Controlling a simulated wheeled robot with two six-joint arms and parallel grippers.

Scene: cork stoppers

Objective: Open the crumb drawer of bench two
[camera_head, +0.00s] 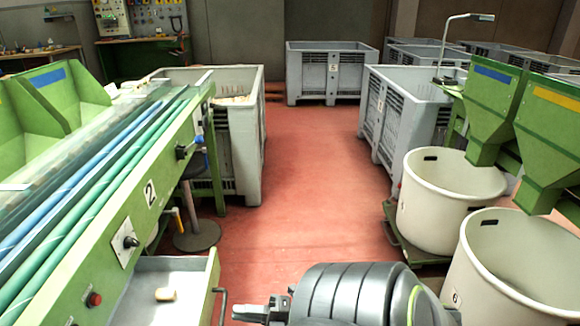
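Bench two is the green bench (118,232) on the left, marked with a black 2 on a white plate. Its crumb drawer (190,263) stands out from the bench at the lower left, so its pale inside shows. A cork stopper (166,294) lies in it. A dark bar handle (221,301) is on the drawer's right-hand front. My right gripper (240,313) is at the bottom edge, just right of the handle and pointing left. A gap seems to lie between them. I cannot tell its finger opening. My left gripper is out of view.
A round-based stool (195,236) stands beyond the drawer beside the bench. Grey crates (247,140) stand behind it and to the right. Large white tubs (450,207) stand under green hoppers at right. Red floor (310,200) between is clear.

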